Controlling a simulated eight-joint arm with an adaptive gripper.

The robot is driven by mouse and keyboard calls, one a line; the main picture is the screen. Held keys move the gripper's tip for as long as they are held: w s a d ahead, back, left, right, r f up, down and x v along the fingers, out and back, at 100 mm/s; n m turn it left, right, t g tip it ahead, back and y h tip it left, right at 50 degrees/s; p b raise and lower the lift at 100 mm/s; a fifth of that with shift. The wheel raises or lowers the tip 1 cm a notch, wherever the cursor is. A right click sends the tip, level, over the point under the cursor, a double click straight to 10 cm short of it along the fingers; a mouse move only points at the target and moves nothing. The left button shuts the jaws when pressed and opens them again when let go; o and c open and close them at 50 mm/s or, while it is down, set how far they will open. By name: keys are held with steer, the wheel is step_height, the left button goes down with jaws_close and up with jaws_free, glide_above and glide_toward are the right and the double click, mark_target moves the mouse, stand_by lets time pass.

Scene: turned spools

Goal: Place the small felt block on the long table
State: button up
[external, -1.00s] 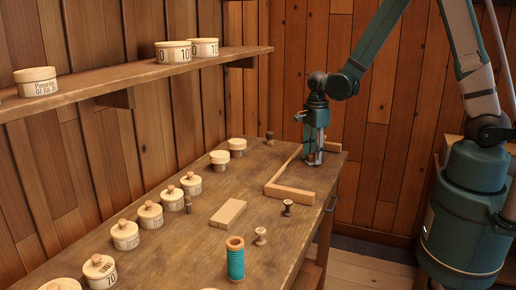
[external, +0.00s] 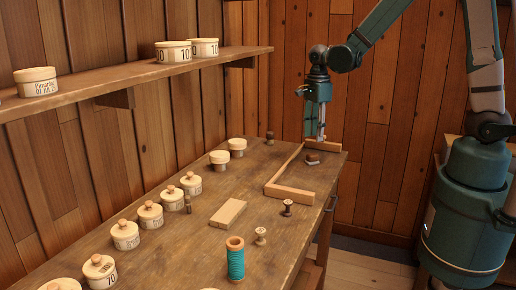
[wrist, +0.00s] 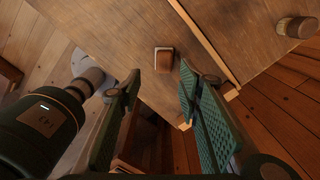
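The small dark brown block with a paler side (external: 312,159), which looks like the felt block, lies on the long table (external: 185,245) near its far right end, inside the wooden edging strips. In the wrist view the block (wrist: 164,60) lies flat on the table top, ahead of the fingers and apart from them. My gripper (external: 320,138) is above the block with clear space between. In the wrist view its two green ribbed fingers (wrist: 158,88) stand wide apart with nothing between them.
Pale wooden strips (external: 288,192) edge the table's far right part. A flat pale block (external: 228,212), a teal thread spool (external: 236,260), small wooden spools (external: 260,236) and several lidded tins (external: 150,215) stand nearer. A shelf (external: 130,80) runs along the left wall.

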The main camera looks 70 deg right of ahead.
steer(key=shift+r, duration=1.1)
steer(key=s+a+r+n+t, duration=0.3)
steer(key=s+a+r+n, duration=0.3)
steer(key=n, duration=0.7)
steer(key=s+a+r+n+t, duration=0.4)
steer(key=s+a+r+n, duration=0.3)
steer(key=s+r+n, duration=0.3)
step_height(320, 180, up, 2)
steer(key=n, duration=0.4)
steer(key=shift+s, duration=0.35)
